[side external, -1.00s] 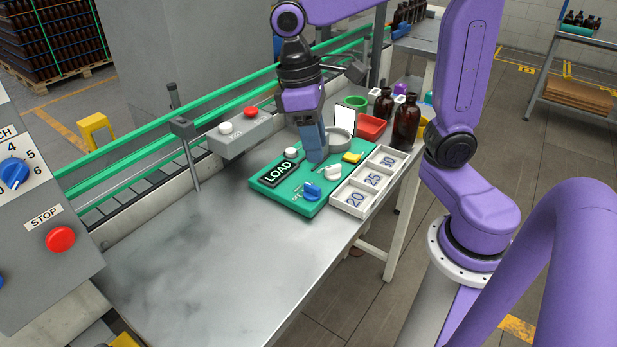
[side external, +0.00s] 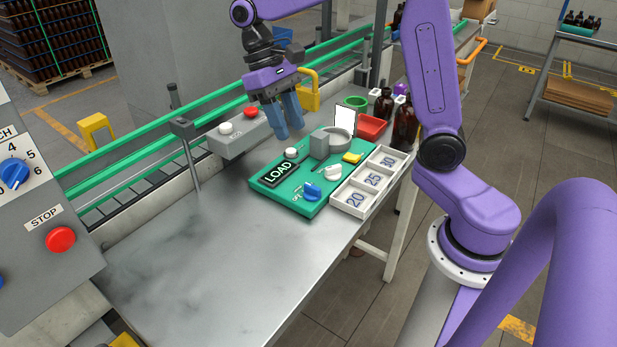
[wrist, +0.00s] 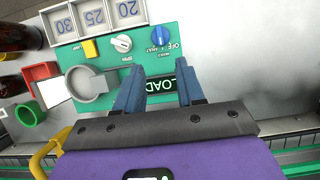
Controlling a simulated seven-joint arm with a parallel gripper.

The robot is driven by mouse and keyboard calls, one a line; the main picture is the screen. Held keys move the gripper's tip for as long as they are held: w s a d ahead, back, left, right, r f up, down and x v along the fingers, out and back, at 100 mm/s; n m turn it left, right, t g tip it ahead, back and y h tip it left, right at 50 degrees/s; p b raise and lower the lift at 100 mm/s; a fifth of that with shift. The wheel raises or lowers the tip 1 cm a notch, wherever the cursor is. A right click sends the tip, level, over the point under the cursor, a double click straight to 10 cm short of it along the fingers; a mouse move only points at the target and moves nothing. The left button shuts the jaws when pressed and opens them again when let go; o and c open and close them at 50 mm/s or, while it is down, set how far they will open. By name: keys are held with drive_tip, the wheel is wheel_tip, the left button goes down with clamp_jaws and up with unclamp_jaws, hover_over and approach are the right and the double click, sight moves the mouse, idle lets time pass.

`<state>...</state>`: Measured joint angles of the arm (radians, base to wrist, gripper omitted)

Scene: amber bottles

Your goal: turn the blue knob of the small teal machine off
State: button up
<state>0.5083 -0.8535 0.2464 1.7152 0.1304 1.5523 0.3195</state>
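The small teal machine (side external: 283,203) lies on the steel table. Its blue knob (side external: 312,190) is at the front edge, beside a white knob (side external: 333,172). In the wrist view the blue knob (wrist: 159,37) is at the top, with "OFF" printed near it; I cannot tell its setting for sure. My gripper (side external: 283,130) is open and empty, raised above the machine's back left side, apart from the knob. In the wrist view its two fingers (wrist: 160,88) are spread over the LOAD display (wrist: 160,87).
On the machine are a grey cup-like part (side external: 337,140), a yellow block (side external: 352,157) and a white button (side external: 291,152). A white numbered tray (side external: 337,204) adjoins it at right. Brown bottles (side external: 404,127) and a red bin (side external: 372,127) stand behind. The table's front left is clear.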

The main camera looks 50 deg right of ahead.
sight(311, 185)
drive_tip(key=x, duration=1.2)
drive_tip(key=shift+s+f, duration=0.15)
drive_tip(key=shift+f, duration=0.25)
clamp_jaws()
